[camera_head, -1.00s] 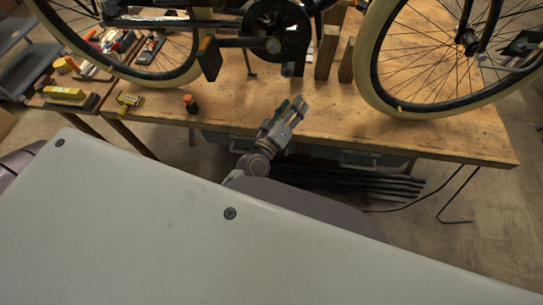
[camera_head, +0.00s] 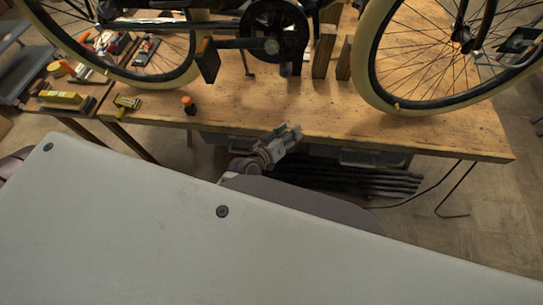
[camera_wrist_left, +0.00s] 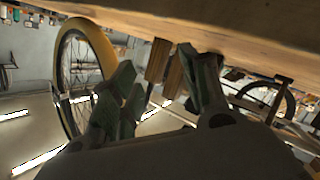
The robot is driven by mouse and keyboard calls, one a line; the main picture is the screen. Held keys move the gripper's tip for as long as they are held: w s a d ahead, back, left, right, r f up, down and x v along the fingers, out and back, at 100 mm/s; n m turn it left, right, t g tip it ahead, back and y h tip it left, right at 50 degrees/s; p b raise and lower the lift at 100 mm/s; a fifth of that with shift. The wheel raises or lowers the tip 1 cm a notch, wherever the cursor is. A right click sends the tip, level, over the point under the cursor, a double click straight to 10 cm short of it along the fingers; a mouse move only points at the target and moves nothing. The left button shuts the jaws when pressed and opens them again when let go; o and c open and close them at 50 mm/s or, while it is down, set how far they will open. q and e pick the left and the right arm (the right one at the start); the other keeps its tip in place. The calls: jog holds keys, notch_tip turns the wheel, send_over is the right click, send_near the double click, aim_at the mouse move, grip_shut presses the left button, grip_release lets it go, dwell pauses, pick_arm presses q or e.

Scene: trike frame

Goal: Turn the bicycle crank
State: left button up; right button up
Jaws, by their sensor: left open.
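The bicycle crank (camera_head: 240,43) is a dark arm running left from the hub of the black chainring (camera_head: 258,22). A dark pedal (camera_head: 208,62) with an orange edge hangs at its left end. My left gripper (camera_head: 293,134) is at the front edge of the workbench, below and apart from the crank, touching nothing that I can see. In the left wrist view its fingers (camera_wrist_left: 160,92) stand wide apart, open and empty. I cannot make out the crank in that view. My right gripper is not in view.
The workbench (camera_head: 350,128) carries wooden support blocks (camera_head: 324,52) beside the chainring and the front wheel (camera_head: 372,75) at right. A small orange-capped item (camera_head: 188,105) and a yellow tool (camera_head: 128,102) lie at left. The bench's front middle is clear.

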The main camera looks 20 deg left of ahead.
pick_arm(q)
jog(key=s+a+f+m+g, duration=0.1)
jog(key=s+a+f+g, duration=0.1)
jog(key=f, duration=0.4)
jog(key=s+a+f+m+g+y, duration=0.1)
jog(key=s+a+f+g, duration=0.1)
jog(key=f, duration=0.4)
jog(key=shift+s+a+f+g+p, duration=0.2)
jog(key=shift+s+f+g+p, duration=0.1)
jog(key=shift+s+g, duration=0.1)
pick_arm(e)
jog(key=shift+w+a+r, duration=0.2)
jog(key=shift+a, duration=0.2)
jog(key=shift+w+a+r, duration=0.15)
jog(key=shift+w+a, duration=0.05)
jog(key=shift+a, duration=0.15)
